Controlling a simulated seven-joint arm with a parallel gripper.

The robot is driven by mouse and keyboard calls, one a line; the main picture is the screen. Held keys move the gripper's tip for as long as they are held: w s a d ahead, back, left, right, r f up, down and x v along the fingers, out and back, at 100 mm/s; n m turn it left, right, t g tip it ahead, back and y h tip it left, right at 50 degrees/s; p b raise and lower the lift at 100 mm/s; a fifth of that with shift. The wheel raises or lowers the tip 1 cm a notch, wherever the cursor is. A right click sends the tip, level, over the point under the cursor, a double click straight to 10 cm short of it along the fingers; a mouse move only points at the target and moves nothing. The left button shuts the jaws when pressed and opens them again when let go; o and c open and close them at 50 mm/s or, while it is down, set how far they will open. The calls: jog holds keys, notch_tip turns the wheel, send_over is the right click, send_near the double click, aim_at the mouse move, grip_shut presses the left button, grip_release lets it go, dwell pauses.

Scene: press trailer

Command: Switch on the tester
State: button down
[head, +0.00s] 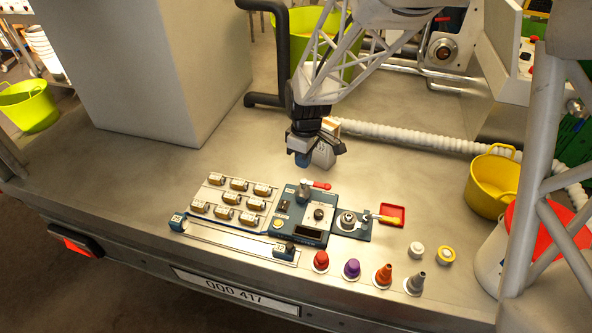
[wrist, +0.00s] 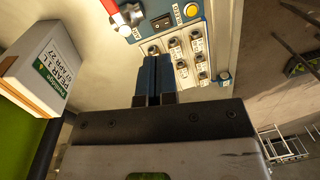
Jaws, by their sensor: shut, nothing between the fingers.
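The tester (head: 287,225) is a blue box on the metal deck, with a red-handled lever (head: 318,185), a dark knob, a dark window and a yellow button (head: 278,223) on top. In the wrist view its panel shows a black rocker switch (wrist: 162,23) beside a yellow button (wrist: 192,9). I cannot tell the switch position. My gripper (head: 303,162) hangs above the deck behind the tester, with its blue fingers together and empty. In the wrist view the fingers (wrist: 153,62) point toward the panel, apart from it.
A board with several small labelled parts (head: 231,184) lies left of the tester, a rail (head: 235,241) in front. A small fixture (head: 349,222) and red tray (head: 391,215) lie right. Several coloured cones, including a red one (head: 321,260), stand at front right. A labelled box (wrist: 40,65) stands near my gripper.

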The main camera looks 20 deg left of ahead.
jog(key=n, duration=0.2)
send_over(284, 205)
jog(key=f, duration=0.5)
jog(key=shift+w, duration=0.3)
jog(key=shift+f, duration=0.15)
jog(key=shift+s+f, duration=0.3)
jog(key=shift+f, duration=1.95)
jog(key=shift+s+f, duration=0.3)
jog(key=shift+f, duration=2)
jog(key=shift+s+f, duration=0.3)
jog(key=shift+f, duration=1.95)
jog(key=shift+s+f, duration=0.1)
jog(key=shift+f, duration=0.05)
jog(key=shift+w, duration=0.3)
jog(key=shift+w+r, duration=0.3)
jog(key=shift+w, duration=0.2)
